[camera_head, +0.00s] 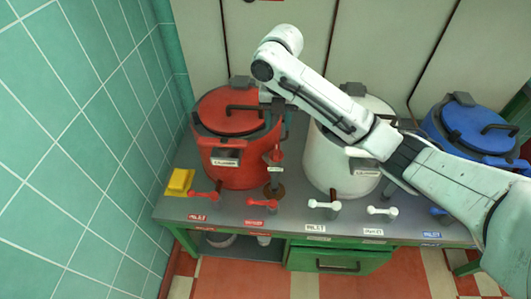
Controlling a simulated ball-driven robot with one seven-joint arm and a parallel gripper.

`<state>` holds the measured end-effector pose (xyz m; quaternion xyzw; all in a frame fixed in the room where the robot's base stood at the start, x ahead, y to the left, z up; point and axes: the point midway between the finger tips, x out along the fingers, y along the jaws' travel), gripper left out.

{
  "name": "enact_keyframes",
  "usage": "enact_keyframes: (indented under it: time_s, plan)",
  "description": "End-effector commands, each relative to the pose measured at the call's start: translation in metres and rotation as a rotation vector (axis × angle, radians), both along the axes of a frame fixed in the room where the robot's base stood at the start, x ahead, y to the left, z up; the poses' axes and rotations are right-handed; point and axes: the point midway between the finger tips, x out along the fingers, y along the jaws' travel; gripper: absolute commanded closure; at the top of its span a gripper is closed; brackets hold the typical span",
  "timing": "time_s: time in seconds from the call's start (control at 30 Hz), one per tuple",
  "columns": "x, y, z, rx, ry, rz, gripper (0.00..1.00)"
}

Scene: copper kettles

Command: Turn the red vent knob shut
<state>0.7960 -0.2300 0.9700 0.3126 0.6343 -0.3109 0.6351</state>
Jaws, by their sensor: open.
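Two red lever knobs sit at the front edge of the counter below the red kettle (250,165). One is at the left (204,194); the other red knob (262,203) is further right. Each has a small red label below it, too small to read surely, so I cannot tell for certain which is the vent. Both levers lie roughly sideways. My gripper (279,118) hangs at the right side of the red kettle, above and behind the right red knob and apart from it. It is open, small and partly hidden by my wrist.
A red-topped upright fitting (274,170) stands between the red kettle and the white kettle (340,160). White knobs (324,207) and a blue kettle (470,125) are to the right. A green tiled wall (80,130) bounds the left.

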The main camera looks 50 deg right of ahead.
Motion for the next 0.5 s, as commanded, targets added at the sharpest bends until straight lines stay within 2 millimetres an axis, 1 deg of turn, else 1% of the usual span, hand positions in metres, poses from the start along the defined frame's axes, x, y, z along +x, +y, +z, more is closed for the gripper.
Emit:
enact_keyframes:
  time_s: [0.17,0.5]
  plan:
    - [-0.001,-0.001,-0.016,0.001,0.006,0.006,0.57]
    - [-0.001,-0.001,-0.074,-0.001,0.006,0.004,0.57]
